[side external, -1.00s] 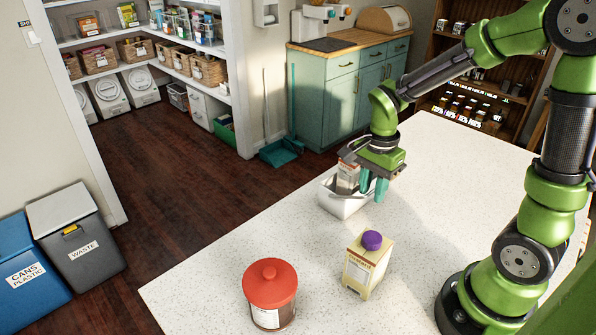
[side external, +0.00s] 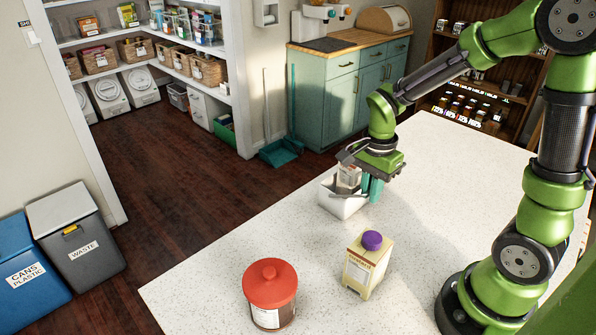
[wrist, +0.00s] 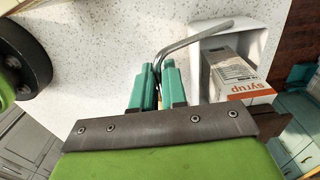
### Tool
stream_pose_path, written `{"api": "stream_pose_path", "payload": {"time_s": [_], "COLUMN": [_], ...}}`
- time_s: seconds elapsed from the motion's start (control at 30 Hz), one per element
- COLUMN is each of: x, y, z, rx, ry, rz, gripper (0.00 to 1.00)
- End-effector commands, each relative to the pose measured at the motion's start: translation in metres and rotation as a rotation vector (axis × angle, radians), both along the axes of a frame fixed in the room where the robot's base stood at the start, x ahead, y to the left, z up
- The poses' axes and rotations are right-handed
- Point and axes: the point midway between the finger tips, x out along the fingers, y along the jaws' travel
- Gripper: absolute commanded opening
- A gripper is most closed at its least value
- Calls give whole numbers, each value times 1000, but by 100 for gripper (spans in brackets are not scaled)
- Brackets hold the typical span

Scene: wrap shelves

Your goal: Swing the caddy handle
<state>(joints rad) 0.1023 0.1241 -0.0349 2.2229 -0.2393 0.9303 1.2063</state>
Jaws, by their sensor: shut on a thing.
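The white caddy (side external: 341,206) stands on the speckled counter. A carton stands inside it, labelled "syrup" in the wrist view (wrist: 234,77). The caddy's bent grey metal handle (wrist: 190,38) shows in the wrist view, its lower end between the teal fingers and its upper end running toward the caddy (wrist: 262,30). My gripper (side external: 372,188) is at the caddy's right side, fingers pointing down. In the wrist view my gripper (wrist: 157,85) is shut on the handle. The fingers hide part of the handle, and its far pivot is not visible.
A carton with a purple cap (side external: 366,268) and a jar with a red lid (side external: 270,290) stand on the counter (side external: 455,215) nearer the camera. The counter to the right of the caddy is clear. The counter's left edge runs close beside the caddy.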

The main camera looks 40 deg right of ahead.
Motion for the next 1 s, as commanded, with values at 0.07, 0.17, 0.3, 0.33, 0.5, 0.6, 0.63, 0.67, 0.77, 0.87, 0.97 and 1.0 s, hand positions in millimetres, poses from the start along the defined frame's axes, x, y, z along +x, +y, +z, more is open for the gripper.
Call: {"api": "stream_pose_path", "payload": {"time_s": [0.07, 0.17, 0.3, 0.33, 0.5, 0.6, 0.63, 0.67, 0.77, 0.87, 0.97, 1.0], "x": [4, 7, 11, 12, 16, 17, 17, 17, 17, 17, 18, 19], "y": [0, 0, -1, -1, -1, -1, -1, -1, -1, -1, -1, -1], "z": [4, 7, 12, 14, 19, 20, 20, 21, 21, 20, 21, 22], "rx": [-1, -2, -2, -2, -2, -2, -2, -2, -2, -2, -2, -2], "ry": [-5, -6, -6, -6, -6, -5, -5, -5, -5, -5, -5, -5], "rz": [2, 2, 3, 3, 3, 3, 3, 3, 3, 2, 2, 2], "gripper": [6, 6, 6, 6, 6, 5, 5, 5, 5, 5, 5, 5]}}
